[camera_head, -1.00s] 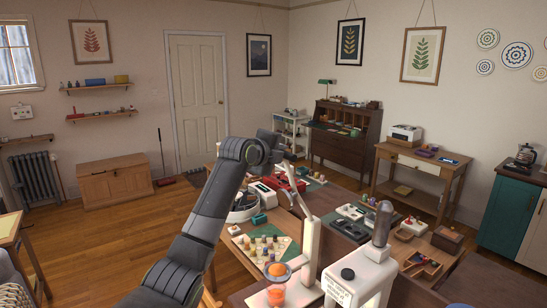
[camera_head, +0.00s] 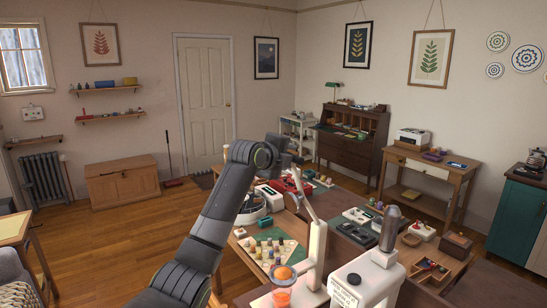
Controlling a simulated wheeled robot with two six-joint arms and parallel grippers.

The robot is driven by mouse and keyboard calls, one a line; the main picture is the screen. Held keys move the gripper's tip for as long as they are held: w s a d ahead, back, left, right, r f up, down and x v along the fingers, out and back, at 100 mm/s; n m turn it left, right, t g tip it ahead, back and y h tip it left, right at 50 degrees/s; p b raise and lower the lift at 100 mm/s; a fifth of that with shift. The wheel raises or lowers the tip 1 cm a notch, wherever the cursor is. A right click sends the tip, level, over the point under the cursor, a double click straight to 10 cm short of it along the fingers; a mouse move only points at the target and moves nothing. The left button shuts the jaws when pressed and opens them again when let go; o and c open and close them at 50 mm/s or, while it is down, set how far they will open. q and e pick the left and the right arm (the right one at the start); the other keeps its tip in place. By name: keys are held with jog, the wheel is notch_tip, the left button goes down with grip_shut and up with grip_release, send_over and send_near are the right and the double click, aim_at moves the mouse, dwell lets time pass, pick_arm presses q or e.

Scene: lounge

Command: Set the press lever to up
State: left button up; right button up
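A white citrus press (camera_head: 316,252) stands at the front of the table. Its thin pale lever (camera_head: 306,196) slants up and left from the top of the column, its upper end close to my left arm's far end. An orange half (camera_head: 283,273) sits in the press's bowl, above a glass with orange juice (camera_head: 281,297). My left arm comes in from the lower left, bends at a raised joint and reaches away over the table. The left gripper (camera_head: 293,158) is small and partly hidden by the arm; its fingers and any contact with the lever are unclear. My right gripper is out of view.
A white appliance (camera_head: 361,283) with a grey upright cylinder stands close right of the press. A board with several small pieces (camera_head: 268,248) lies left of it. Further items crowd the table behind. Open wooden floor (camera_head: 120,245) lies to the left.

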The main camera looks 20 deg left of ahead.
pick_arm(q)
jog(key=shift+s+d+f+b, duration=0.1)
jog(key=shift+s+d+b, duration=0.2)
jog(key=shift+s+b, duration=0.15)
jog(key=b+v, duration=0.6)
jog(key=v, duration=1)
jog(key=shift+s+a+r, duration=0.15)
jog(key=shift+a+r, duration=0.15)
jog(key=shift+a, duration=0.15)
